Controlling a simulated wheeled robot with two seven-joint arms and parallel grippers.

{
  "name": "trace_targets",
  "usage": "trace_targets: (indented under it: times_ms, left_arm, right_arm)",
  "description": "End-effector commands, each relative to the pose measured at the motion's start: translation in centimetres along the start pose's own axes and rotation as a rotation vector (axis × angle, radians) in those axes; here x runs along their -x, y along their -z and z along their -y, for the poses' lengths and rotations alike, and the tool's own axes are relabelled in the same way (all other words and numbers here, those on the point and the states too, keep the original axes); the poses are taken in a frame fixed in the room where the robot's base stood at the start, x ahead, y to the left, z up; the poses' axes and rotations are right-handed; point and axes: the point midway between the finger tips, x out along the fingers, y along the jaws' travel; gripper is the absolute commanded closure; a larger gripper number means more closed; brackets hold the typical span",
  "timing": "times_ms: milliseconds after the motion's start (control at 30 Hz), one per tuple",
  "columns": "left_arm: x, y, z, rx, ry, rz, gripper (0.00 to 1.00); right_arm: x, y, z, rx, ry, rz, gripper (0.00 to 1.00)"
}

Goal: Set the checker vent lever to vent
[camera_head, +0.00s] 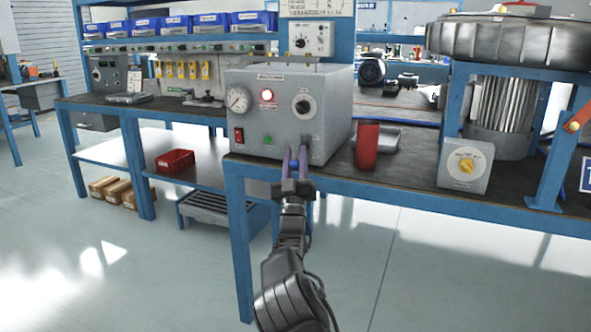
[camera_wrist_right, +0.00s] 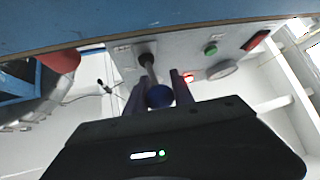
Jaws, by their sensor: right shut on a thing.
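The checker (camera_head: 283,110) is a grey box on the bench, with a gauge, a lit red lamp, a black knob, a red switch and a green button on its front. My right gripper (camera_head: 295,160) is at the lower right of that front. Its fingers are around the blue ball tip (camera_head: 294,164) of the vent lever. In the right wrist view the lever's ball (camera_wrist_right: 159,96) sits between the two fingers (camera_wrist_right: 158,92), and its grey rod (camera_wrist_right: 149,68) runs to a dark base on the panel. The lever's markings are too small to read. My left gripper is not in view.
A red cylinder (camera_head: 367,146) stands just right of the checker, before a grey tray (camera_head: 385,138). A grey box with a yellow knob (camera_head: 466,166) and a large motor (camera_head: 508,100) stand further right. A red bin (camera_head: 175,161) is on the lower shelf.

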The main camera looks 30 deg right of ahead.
Motion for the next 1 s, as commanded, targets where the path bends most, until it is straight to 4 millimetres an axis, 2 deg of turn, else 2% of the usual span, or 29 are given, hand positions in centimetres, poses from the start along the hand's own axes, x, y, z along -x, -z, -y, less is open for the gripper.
trace_targets:
  times_ms: [433, 467, 500, 700, 1000]
  left_arm:
    - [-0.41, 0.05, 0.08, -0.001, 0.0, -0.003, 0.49]
    - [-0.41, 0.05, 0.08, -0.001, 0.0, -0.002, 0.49]
    - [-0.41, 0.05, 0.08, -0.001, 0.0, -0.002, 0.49]
    - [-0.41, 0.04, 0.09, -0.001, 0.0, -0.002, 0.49]
    - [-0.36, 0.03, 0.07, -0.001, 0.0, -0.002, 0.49]
  right_arm:
    - [0.08, -0.12, 0.06, 0.005, 0.0, -0.011, 1.0]
    - [0.08, -0.13, 0.06, 0.005, 0.0, -0.011, 0.69]
    - [0.08, -0.13, 0.06, 0.005, 0.0, -0.011, 0.65]
    - [0.06, -0.1, 0.04, 0.004, 0.0, -0.011, 0.49]
    - [0.17, -0.07, 0.02, 0.003, 0.0, -0.011, 0.49]
